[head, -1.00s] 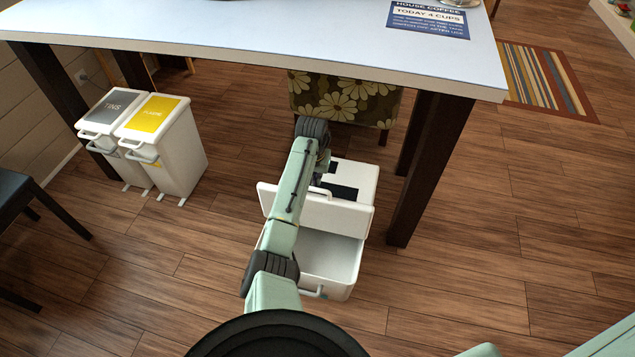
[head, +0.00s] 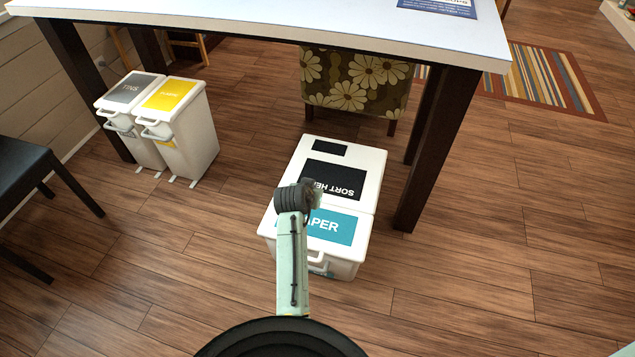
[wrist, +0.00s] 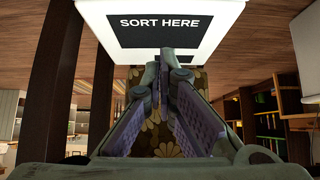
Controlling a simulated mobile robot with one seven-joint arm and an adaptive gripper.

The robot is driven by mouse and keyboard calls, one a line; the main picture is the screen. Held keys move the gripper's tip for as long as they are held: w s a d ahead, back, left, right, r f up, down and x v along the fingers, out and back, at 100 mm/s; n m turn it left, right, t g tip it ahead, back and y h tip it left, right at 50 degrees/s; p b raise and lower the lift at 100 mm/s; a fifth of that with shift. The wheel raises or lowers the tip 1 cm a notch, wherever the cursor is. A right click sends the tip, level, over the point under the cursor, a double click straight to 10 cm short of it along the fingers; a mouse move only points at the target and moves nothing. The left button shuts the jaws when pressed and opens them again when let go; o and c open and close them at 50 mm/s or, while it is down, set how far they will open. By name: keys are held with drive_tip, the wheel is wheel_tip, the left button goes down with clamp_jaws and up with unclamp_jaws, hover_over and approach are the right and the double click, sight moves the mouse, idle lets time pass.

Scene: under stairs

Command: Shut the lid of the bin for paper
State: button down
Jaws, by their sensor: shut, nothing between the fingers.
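The white paper bin (head: 345,268) stands on the wooden floor in front of the table. Its lid (head: 340,229), with a teal PAPER label, lies flat over the bin's top with no gap that I can see. My arm covers the left part of the lid. My gripper (wrist: 158,70) is shut and empty in the wrist view, its fingertips together just below the white SORT HERE panel (wrist: 215,12).
The SORT HERE panel (head: 368,165) is directly behind the lid. The table (head: 300,22) overhangs behind, with a dark leg (head: 435,150) to the right. Tins (head: 125,100) and yellow-lidded (head: 190,125) bins stand left. A black chair (head: 30,185) is far left. Floor in front is clear.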

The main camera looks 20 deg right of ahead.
drive_tip(key=s+a+f+b, duration=0.2)
drive_tip(key=s+f+b, duration=0.1)
drive_tip(key=s+f, duration=0.1)
drive_tip(key=s+a+f+t+h+b, duration=0.1)
drive_tip(key=s+a+f+b, duration=0.2)
drive_tip(key=f, duration=0.3)
drive_tip(key=shift+s+a+f+b, duration=0.25)
drive_tip(key=shift+s+f+b, duration=0.15)
drive_tip(key=shift+s, duration=0.2)
drive_tip(key=shift+r, duration=0.1)
